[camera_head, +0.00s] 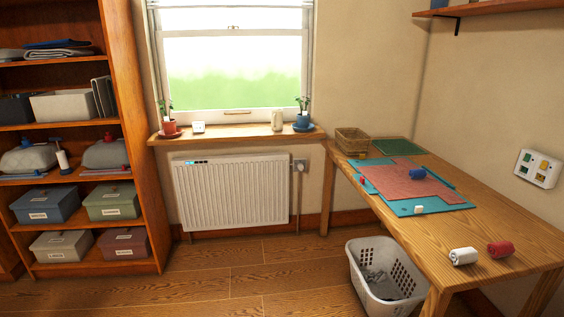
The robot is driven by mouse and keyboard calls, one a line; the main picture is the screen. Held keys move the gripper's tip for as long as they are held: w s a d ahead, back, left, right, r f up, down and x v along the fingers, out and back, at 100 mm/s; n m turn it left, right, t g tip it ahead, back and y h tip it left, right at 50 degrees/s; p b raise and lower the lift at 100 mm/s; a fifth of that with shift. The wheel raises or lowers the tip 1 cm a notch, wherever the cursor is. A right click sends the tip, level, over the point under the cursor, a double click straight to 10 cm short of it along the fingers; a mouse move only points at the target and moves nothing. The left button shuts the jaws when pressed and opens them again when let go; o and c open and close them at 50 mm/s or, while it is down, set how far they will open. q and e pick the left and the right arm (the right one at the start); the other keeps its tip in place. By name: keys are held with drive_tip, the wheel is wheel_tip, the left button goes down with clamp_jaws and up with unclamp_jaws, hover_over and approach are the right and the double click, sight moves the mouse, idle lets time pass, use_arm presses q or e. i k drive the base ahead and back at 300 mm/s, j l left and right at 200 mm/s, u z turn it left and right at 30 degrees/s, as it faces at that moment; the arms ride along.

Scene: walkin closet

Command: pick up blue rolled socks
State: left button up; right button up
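The blue rolled socks (417,173) appear as a small blue roll lying on a red cloth (396,184) on the wooden table at the right. The red cloth lies over a teal mat (455,200). Neither of my grippers shows in the head view.
A white roll (463,256) and a red roll (500,249) lie near the table's (498,219) front edge. A wicker basket (352,141) and a green mat (398,147) are at its far end. A white laundry basket (384,273) stands on the floor beside it. The floor (230,284) left of it is clear.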

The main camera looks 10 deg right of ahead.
sight(414, 174)
drive_tip(key=i+z, duration=0.15)
drive_tip(key=i, duration=0.5)
drive_tip(key=i+j+z, duration=0.15)
drive_tip(key=i, duration=0.45)
